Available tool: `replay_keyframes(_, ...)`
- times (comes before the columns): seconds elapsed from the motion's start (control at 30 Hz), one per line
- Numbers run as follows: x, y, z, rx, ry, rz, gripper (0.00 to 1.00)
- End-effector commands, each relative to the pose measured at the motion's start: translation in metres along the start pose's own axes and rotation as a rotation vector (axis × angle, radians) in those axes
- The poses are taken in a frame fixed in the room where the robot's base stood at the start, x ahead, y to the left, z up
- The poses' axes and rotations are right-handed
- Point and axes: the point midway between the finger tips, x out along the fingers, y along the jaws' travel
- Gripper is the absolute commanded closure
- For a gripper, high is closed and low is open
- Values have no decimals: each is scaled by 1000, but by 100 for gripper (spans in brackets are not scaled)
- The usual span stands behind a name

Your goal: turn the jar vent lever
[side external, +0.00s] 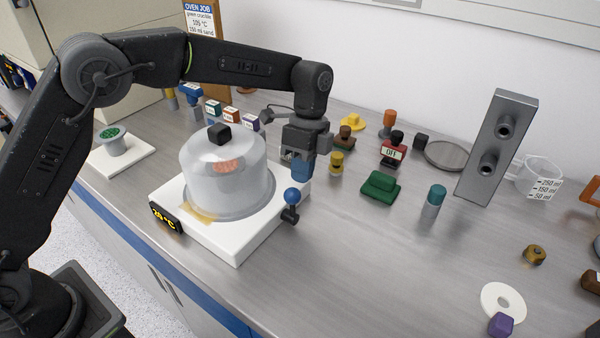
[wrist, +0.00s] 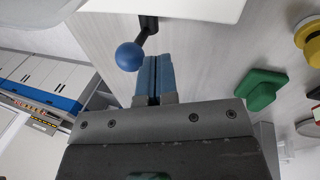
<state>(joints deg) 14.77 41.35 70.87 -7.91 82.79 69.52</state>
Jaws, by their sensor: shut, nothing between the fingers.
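The jar (side external: 222,172) is a clear dome with a black knob, standing on a white base (side external: 235,247) with a dark display reading about 28 °C. The vent lever (side external: 291,198) is a dark stub with a blue ball at the base's right corner. In the wrist view its blue ball (wrist: 129,57) is at upper centre, on a black arm. My gripper (side external: 302,172) points down above and behind the lever, beside the jar's right side. Its blue fingers (wrist: 154,75) are shut and empty, close to the ball. A narrow gap seems to separate them from the ball.
A green block (side external: 380,186) and a yellow knobbed weight (side external: 336,163) stand to the right of my gripper. A teal-capped vial (side external: 433,200) and a grey two-hole stand (side external: 497,145) are farther right. The bench in front of the lever is clear.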

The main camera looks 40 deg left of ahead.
Motion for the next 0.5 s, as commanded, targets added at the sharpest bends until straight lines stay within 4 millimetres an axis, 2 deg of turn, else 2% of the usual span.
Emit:
replay_keyframes(0.13,4,8,0,0,0,0,100)
replay_keyframes(0.5,5,10,0,-1,0,0,100)
